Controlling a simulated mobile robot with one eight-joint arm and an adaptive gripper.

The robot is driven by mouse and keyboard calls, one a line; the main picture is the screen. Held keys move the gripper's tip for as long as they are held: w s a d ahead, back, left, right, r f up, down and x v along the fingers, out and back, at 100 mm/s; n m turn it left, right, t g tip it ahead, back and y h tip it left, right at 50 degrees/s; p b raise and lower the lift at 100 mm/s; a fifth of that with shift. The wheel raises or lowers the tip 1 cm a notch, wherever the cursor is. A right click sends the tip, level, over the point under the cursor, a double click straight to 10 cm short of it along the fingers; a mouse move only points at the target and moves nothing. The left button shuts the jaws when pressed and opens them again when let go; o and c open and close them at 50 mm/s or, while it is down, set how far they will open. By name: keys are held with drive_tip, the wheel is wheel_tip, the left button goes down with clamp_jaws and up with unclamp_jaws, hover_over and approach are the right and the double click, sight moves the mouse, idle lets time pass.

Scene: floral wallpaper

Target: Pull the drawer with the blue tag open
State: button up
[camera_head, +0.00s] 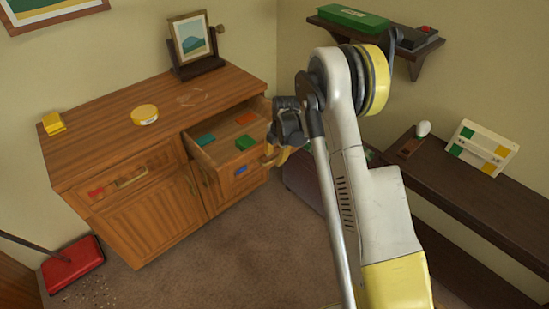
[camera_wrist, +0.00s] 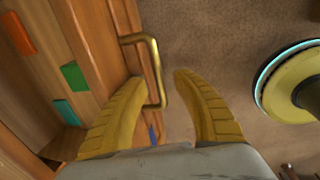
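The drawer with the blue tag (camera_head: 241,170) is the upper right drawer of the wooden cabinet, and it stands pulled out with its inside showing. Its brass handle (camera_head: 270,156) is partly hidden by my gripper (camera_head: 281,150). In the wrist view the handle (camera_wrist: 156,65) sticks out from the drawer front, and the blue tag (camera_wrist: 152,134) shows beside the left finger. My gripper (camera_wrist: 158,78) has its yellow fingers apart. The handle's bar lies between them, nearer the left finger, with a clear gap to the right finger. Whether the left finger touches it I cannot tell.
Inside the drawer lie a green block (camera_head: 245,142), an orange block (camera_head: 246,118) and a teal block (camera_head: 205,139). The left drawer with a red tag (camera_head: 96,192) is shut. A dark shelf unit (camera_head: 480,215) stands at right. Open carpet (camera_head: 215,255) lies before the cabinet.

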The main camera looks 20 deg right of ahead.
wheel_tip(320, 180, up, 11)
drive_tip(key=s, duration=0.2)
drive_tip(key=shift+d, duration=0.45)
drive_tip(key=s+a+r+m+t, duration=0.2)
drive_tip(key=s+a+r+m, duration=0.2)
drive_tip(key=s+r+m, duration=0.85)
drive_tip(key=s+a+r+m+t, duration=0.1)
drive_tip(key=s+r+m, duration=0.1)
drive_tip(key=s+m, duration=0.3)
drive_tip(key=s+a+r+m+t, duration=0.2)
drive_tip(key=s+m, duration=0.3)
drive_tip(key=s, duration=0.9)
drive_tip(key=shift+s+r+h, duration=0.15)
drive_tip(key=shift+r+h, duration=0.05)
drive_tip(key=shift+h, duration=0.2)
